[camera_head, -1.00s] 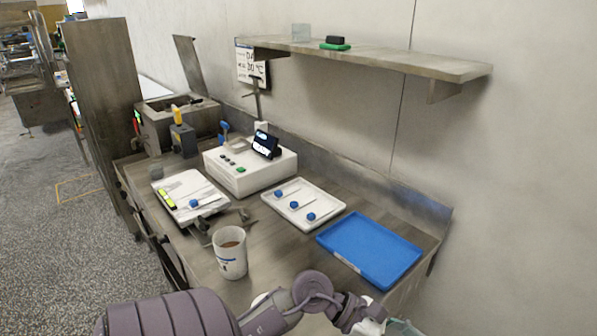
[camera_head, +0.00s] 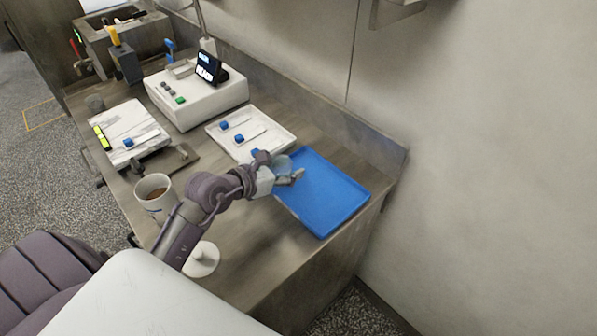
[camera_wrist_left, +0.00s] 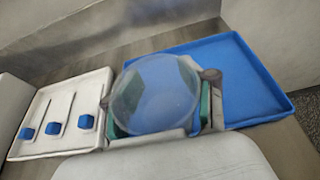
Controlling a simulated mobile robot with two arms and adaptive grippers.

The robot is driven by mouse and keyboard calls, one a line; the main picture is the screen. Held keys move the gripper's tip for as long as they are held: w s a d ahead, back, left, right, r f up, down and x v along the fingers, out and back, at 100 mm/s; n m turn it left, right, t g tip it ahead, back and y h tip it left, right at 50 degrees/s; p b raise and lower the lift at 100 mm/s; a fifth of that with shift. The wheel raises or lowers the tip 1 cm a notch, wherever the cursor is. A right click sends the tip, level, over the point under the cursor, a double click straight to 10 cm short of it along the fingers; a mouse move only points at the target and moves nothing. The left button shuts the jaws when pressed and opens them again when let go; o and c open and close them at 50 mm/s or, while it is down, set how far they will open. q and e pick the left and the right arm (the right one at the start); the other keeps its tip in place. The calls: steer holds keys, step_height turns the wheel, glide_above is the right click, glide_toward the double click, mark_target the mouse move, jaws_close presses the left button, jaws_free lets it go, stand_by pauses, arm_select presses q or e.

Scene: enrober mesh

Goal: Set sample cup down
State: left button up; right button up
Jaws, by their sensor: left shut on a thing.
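The sample cup (camera_head: 282,165) is a small clear, pale bluish cup. My left gripper (camera_head: 289,176) is shut on it, at the left edge of the blue tray (camera_head: 325,200). In the left wrist view the cup (camera_wrist_left: 153,92) sits between the fingers, with its round face toward the camera and green-padded fingertips at its sides. The blue tray (camera_wrist_left: 262,85) lies behind and to the right there, its bare floor showing. Whether the cup touches the tray is hidden. My right gripper is in neither current view.
A white tray (camera_head: 262,150) with blue-headed tools is just left of the blue tray. A white control box (camera_head: 195,100) stands behind it, and a mug (camera_head: 153,190) stands at the front left. Most of the blue tray is empty.

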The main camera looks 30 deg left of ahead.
arm_select(q)
steer(key=w+f, duration=0.2)
steer(key=w, duration=0.1)
steer(key=w+f, duration=0.1)
steer(key=w, duration=0.1)
steer(key=shift+a, duration=0.3)
steer(key=shift+w+f, duration=0.2)
steer(key=shift+w, duration=0.1)
steer(key=shift+f, duration=0.25)
step_height(320, 180, down, 3)
steer(key=shift+f, duration=0.3)
arm_select(e)
steer(key=shift+w+d+r, duration=0.2)
steer(key=shift+w, duration=0.5)
arm_select(q)
steer(key=shift+f, duration=0.2)
steer(key=o, duration=1.2)
steer(key=shift+o, duration=0.2)
arm_select(e)
steer(key=shift+s+f, duration=0.1)
